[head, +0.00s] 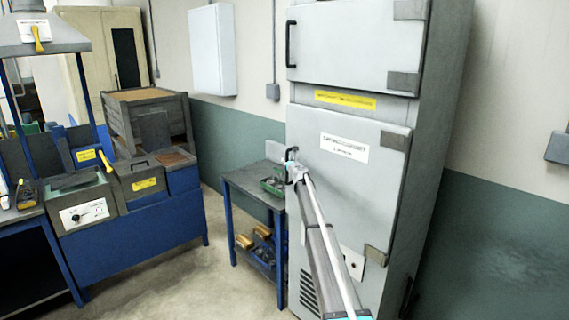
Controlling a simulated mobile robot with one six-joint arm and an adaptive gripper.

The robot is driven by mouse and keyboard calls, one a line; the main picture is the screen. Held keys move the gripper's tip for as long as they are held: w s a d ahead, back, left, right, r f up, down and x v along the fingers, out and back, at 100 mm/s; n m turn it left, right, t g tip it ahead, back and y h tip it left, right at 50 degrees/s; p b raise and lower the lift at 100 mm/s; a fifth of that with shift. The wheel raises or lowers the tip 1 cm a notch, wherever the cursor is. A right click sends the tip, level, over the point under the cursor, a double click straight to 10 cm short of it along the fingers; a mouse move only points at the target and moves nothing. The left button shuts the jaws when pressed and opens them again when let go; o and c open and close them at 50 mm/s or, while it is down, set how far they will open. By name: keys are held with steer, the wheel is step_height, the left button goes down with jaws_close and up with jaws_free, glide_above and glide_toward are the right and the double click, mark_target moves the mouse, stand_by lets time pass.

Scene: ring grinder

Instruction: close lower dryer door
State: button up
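The dryer (433,150) is a tall grey cabinet right of centre. Its lower door (350,200) is a light grey panel with a white label, and its hinges are on the right side. The door lies close to the cabinet front; I cannot tell whether a small gap stays at its left edge. My gripper (291,163) is at the door's left edge, near where its handle would be. My arm crosses in front of the door. The gripper is small here and its fingers blend with the handle area, so whether it is open or shut is unclear.
The dryer's upper door (345,45) looks shut, with a black handle at its left. A small blue-legged table (240,182) with parts stands just left of the dryer. A blue workstation (140,225) is further left. Bare floor (190,280) lies between.

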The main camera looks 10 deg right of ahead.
steer(key=shift+s, duration=0.1)
steer(key=shift+s+a, duration=0.1)
steer(key=s, duration=1.1)
steer(key=shift+s+d, duration=0.4)
steer(key=s+a+f+n+g+y, duration=0.2)
steer(key=s+a+f+n+g, duration=0.1)
steer(key=s+a+n, duration=0.5)
steer(key=s+a+f+n+g+y, duration=0.2)
steer(key=s+a+f+n+g, duration=0.15)
steer(key=s+n, duration=0.55)
steer(key=s+a+f+n+g+y, duration=0.2)
steer(key=s+a+f+n, duration=0.4)
steer(key=s, duration=0.5)
steer(key=s+d+f+n+g+h, duration=0.1)
steer(key=s+f+n+g+h, duration=0.1)
steer(key=s, duration=0.9)
steer(key=s+d+f+n+g+h, duration=0.1)
steer(key=s+n+g, duration=0.3)
steer(key=s, duration=0.7)
steer(key=s+d+f+n+g+h, duration=0.1)
steer(key=s+f+n+g+h, duration=0.2)
steer(key=s+n, duration=0.3)
steer(key=s+h, duration=0.1)
steer(key=s, duration=0.4)
steer(key=shift+s, duration=0.15)
